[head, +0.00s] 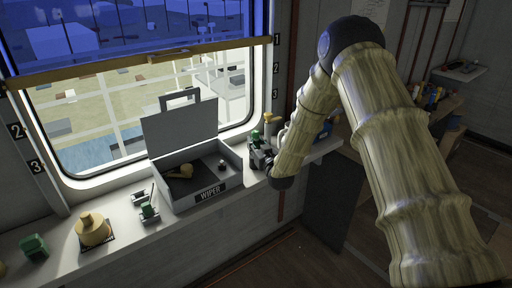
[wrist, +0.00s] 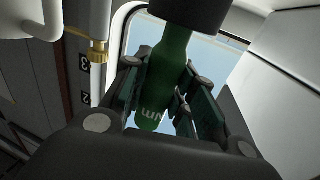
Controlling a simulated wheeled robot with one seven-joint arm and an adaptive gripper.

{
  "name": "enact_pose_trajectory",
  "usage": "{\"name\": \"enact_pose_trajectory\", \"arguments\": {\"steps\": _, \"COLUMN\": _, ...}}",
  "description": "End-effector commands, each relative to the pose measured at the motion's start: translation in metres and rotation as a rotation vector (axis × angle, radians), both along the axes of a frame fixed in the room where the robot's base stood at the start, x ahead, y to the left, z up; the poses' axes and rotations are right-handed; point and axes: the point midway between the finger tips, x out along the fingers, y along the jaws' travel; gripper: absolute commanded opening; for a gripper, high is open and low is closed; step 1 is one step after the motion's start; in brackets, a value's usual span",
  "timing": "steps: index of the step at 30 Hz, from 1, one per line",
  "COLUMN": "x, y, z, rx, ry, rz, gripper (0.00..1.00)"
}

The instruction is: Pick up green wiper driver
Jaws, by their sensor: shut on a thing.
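The green wiper driver (wrist: 168,70) is a green, bottle-shaped body with pale lettering near one end and a wide dark part at the other. In the wrist view it sits between the two fingers of my gripper (wrist: 165,105), which is shut on it. In the head view my gripper (head: 260,152) is at the right end of the window sill, right of the open case, with a bit of green (head: 255,135) showing at it. My arm partly hides that spot. I cannot tell in the head view whether the driver is clear of the sill.
An open grey case labelled WIPER (head: 209,193) stands on the sill (head: 120,246) with a tan part inside. Left of it are a small green item (head: 149,211), a yellow domed item (head: 93,229) and a green block (head: 34,246). A cluttered bench (head: 440,105) stands at right.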

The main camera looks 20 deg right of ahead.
Motion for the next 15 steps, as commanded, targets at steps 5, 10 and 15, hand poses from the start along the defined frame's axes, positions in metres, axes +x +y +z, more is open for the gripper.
{"name": "enact_pose_trajectory", "arguments": {"steps": 5, "x": 0.000, "y": 0.000, "z": 0.001, "rx": 0.000, "ry": -0.001, "rz": 0.000, "gripper": 0.00}}
{"name": "enact_pose_trajectory", "arguments": {"steps": 10, "x": 0.001, "y": 0.000, "z": 0.007, "rx": 0.000, "ry": -0.002, "rz": 0.000, "gripper": 0.00}}
{"name": "enact_pose_trajectory", "arguments": {"steps": 15, "x": 0.000, "y": 0.000, "z": 0.026, "rx": 0.000, "ry": -0.004, "rz": 0.000, "gripper": 0.00}}
